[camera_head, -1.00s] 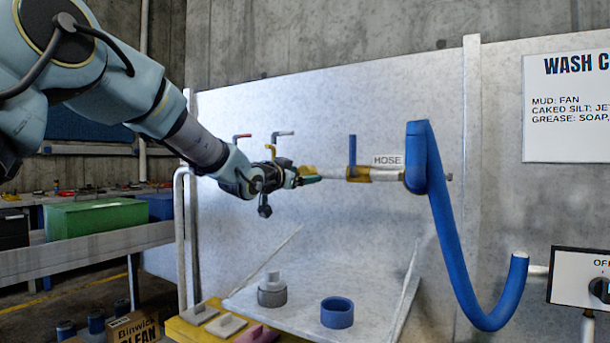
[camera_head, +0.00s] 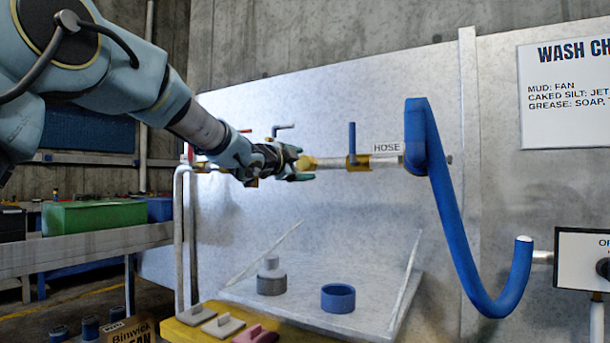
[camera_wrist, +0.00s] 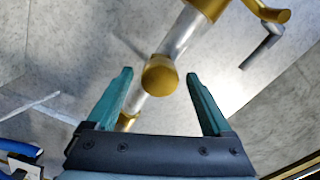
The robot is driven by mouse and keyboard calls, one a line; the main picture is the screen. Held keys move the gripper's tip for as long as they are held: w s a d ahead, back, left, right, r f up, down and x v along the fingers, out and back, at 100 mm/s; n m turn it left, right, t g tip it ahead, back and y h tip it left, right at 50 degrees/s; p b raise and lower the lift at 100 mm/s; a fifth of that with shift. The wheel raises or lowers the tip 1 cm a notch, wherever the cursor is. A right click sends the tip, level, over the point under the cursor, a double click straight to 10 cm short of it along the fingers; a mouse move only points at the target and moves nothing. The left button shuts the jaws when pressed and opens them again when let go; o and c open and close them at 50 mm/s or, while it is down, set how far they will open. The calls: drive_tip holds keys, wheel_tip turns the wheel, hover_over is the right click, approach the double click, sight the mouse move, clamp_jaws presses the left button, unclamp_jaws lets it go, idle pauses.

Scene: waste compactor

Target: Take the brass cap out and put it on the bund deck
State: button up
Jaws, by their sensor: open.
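The brass cap (camera_wrist: 160,76) is a rounded brass-coloured end on a pale pipe. In the wrist view it shows between my two teal fingers, with a gap on each side. In the head view the cap (camera_head: 307,162) is just beyond my gripper (camera_head: 302,165) and partly hidden by it. My gripper (camera_wrist: 160,72) is open and empty; how far its fingertips reach around the cap in depth is hard to tell. A yellow deck (camera_head: 185,330), which looks like the bund deck, lies at the bottom of the head view, with grey and pink pieces on it.
A blue-handled valve (camera_head: 352,145) and a blue hose (camera_head: 440,200) are right of the cap. More lever handles (camera_head: 283,128) are behind my gripper. A grey capped piece (camera_head: 271,280) and a blue ring (camera_head: 338,298) rest on the sloping tray (camera_head: 310,260) below.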

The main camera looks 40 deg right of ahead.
drive_tip(key=shift+m, duration=0.7)
drive_tip(key=shift+f+m+b, duration=0.2)
drive_tip(key=shift+m+b, duration=0.7)
drive_tip(key=shift+b, duration=0.1)
drive_tip(key=m+b, duration=0.1)
drive_tip(key=m, duration=0.2)
drive_tip(key=shift+r, duration=0.2)
drive_tip(key=shift+f+m+b, duration=0.15)
drive_tip(key=shift+m+b, duration=0.7)
drive_tip(key=shift+m, duration=0.25)
drive_tip(key=m+b, duration=0.1)
drive_tip(key=m, duration=0.1)
drive_tip(key=shift+m, duration=0.3)
drive_tip(key=shift+r+m, duration=0.2)
drive_tip(key=shift+m, duration=0.2)
clamp_jaws()
drive_tip(key=shift+r+n+p, duration=0.2)
drive_tip(key=shift+n+p, duration=0.65)
drive_tip(key=shift+n, duration=0.35)
drive_tip(key=shift+f+n+p, duration=0.15)
drive_tip(key=shift+n+p, duration=0.35)
drive_tip(key=shift+n, duration=1)
